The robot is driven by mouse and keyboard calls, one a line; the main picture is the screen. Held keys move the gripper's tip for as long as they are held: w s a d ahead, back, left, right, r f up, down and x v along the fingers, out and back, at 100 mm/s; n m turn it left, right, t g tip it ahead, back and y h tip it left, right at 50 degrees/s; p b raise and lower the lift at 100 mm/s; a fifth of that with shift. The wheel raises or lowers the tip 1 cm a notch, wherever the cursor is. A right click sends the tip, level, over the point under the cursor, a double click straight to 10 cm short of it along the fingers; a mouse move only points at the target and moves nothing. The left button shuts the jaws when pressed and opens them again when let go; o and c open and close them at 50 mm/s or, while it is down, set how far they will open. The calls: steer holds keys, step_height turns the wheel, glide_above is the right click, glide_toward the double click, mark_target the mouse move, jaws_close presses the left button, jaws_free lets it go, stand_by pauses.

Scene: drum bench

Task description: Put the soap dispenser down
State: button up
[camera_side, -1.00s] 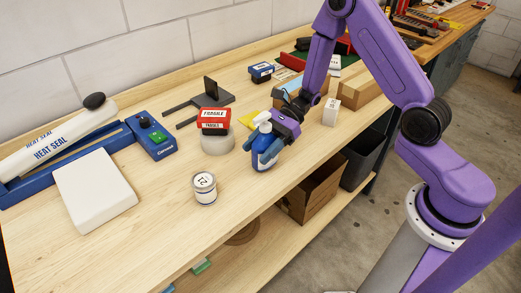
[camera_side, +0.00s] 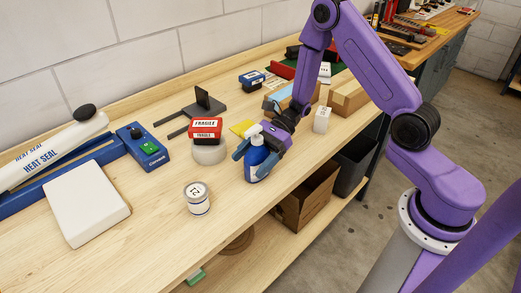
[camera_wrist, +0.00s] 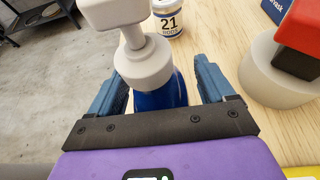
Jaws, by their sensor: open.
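The soap dispenser (camera_side: 257,166), a blue bottle with a white pump head, stands upright on the wooden bench (camera_side: 150,235) near its front edge. In the wrist view the grey-white pump (camera_wrist: 146,65) hides much of the blue body (camera_wrist: 162,97). My gripper (camera_side: 255,154) is open around the dispenser, with one blue finger on each side. In the wrist view (camera_wrist: 160,78) a gap shows between the bottle and each finger.
A white tin marked 21 (camera_side: 197,198) stands left of the dispenser. A white slab (camera_side: 85,203) and heat sealer (camera_side: 50,150) lie left. Bare bench lies around the tin.

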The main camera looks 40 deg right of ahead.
steer(key=v, duration=1.2)
steer(key=s+a+r+n+h, duration=0.1)
steer(key=s+n+h, duration=0.3)
steer(key=s+n, duration=0.4)
steer(key=s+a+r+n+h, duration=0.1)
steer(key=s+r+n+h, duration=0.3)
steer(key=s+n, duration=0.5)
steer(key=s+a+r+n+h, duration=0.1)
steer(key=s+n+h, duration=0.4)
steer(key=n, duration=0.8)
steer(key=s+r, duration=0.1)
steer(key=s, duration=0.2)
steer(key=shift+s+a+r+n, duration=0.2)
steer(key=shift+a+r+n, duration=0.05)
steer(key=shift+a+n, duration=0.05)
